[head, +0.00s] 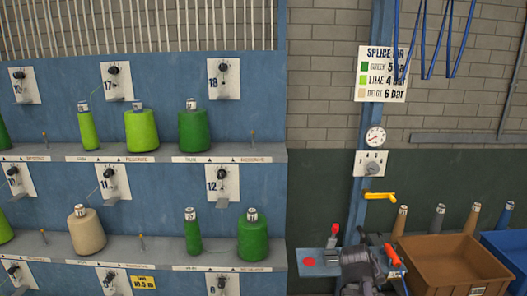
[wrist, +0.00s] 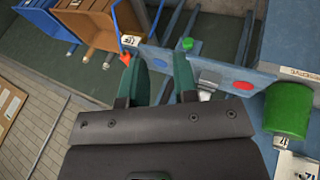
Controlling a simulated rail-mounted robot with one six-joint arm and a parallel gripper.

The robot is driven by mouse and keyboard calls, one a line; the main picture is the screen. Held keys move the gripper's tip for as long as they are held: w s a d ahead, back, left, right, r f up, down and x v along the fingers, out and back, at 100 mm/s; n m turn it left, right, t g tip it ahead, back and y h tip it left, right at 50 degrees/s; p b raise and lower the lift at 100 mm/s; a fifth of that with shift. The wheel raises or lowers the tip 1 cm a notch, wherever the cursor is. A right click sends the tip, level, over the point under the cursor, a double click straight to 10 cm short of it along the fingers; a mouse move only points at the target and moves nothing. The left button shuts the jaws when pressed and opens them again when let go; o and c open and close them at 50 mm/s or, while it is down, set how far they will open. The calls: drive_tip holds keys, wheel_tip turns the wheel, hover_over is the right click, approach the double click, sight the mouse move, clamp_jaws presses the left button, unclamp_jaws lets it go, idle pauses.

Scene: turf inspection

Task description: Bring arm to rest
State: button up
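My gripper (wrist: 158,72) shows in the wrist view with its two green fingers apart. No object is seen held between them. Beyond the fingers lies a blue bench (wrist: 222,72) with a red disc (wrist: 243,84). An orange-red tip (wrist: 126,58) is close to the left finger; I cannot tell whether they touch. In the head view, dark grey parts (head: 360,262) stand at the blue bench's right end, and I cannot clearly make out gripper fingers there.
A brown crate (head: 455,265) and a blue crate (head: 507,246) stand right of the bench. Blue cords (head: 432,40) hang above. A yellow handle (head: 380,196) sticks out from the post. Shelves at left hold green, lime and beige yarn cones (head: 87,230).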

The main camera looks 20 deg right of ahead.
drive_tip(key=w+a+f+n+y+b, duration=0.1)
drive_tip(key=w+a+f+y, duration=0.1)
drive_tip(key=a, duration=0.9)
drive_tip(key=w+a+f+n+y+b, duration=0.1)
drive_tip(key=a+f+y+b, duration=0.1)
drive_tip(key=a, duration=0.9)
drive_tip(key=w+a+f+n+g+y+b, duration=0.1)
drive_tip(key=w+a+f+n+y, duration=0.1)
drive_tip(key=a, duration=0.9)
drive_tip(key=shift+w+a+f, duration=0.25)
drive_tip(key=shift+w+f, duration=0.1)
drive_tip(key=shift+f, duration=0.5)
